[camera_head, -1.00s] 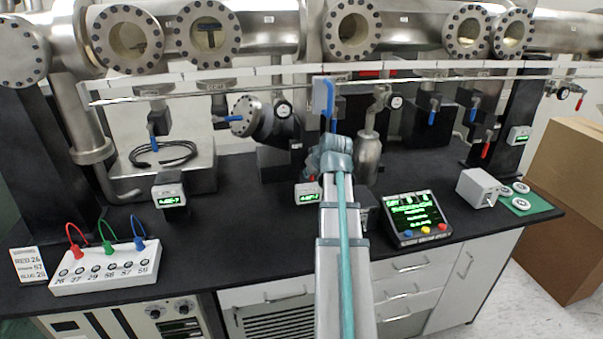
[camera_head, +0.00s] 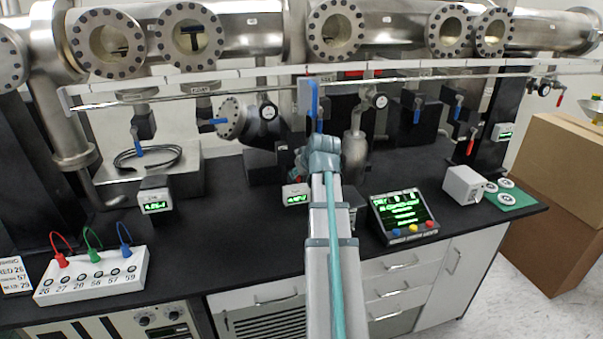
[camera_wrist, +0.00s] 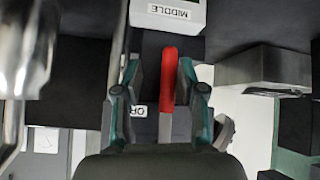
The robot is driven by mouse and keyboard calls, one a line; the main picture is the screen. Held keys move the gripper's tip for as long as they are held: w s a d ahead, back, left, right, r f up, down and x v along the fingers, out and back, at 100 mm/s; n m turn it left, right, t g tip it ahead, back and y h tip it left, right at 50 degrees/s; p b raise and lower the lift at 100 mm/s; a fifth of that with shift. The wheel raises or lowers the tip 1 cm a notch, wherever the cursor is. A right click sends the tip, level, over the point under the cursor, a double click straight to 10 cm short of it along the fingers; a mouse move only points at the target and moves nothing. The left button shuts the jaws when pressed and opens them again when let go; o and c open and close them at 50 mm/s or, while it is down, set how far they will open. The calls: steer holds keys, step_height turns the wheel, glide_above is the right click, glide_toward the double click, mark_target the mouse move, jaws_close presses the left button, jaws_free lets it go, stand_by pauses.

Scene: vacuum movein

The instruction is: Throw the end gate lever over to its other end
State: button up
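In the wrist view a red-sleeved lever (camera_wrist: 168,75) on a grey stem stands between the two fingers of my gripper (camera_wrist: 158,68). The fingers are apart. The lever lies nearer the right finger, with a visible gap to the left finger; whether it touches the right one I cannot tell. A small white label, partly covered by my gripper, is beside the lever. A white block marked MIDDLE (camera_wrist: 168,14) is just beyond. In the head view my wrist hides the fingers and this lever, so I cannot tell which gate it belongs to.
A steel pipe with round flanged windows (camera_head: 338,27) spans the back, above a long thin rail (camera_head: 230,91). Blue-handled valves (camera_head: 137,140) and red levers (camera_head: 471,141) hang below it. Readouts (camera_head: 296,195) and a control screen (camera_head: 402,214) stand on the black bench (camera_head: 235,240).

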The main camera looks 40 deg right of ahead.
steer(key=v, duration=1.1)
steer(key=shift+s+r, duration=0.25)
steer(key=shift+s, duration=0.05)
steer(key=shift+a, duration=0.1)
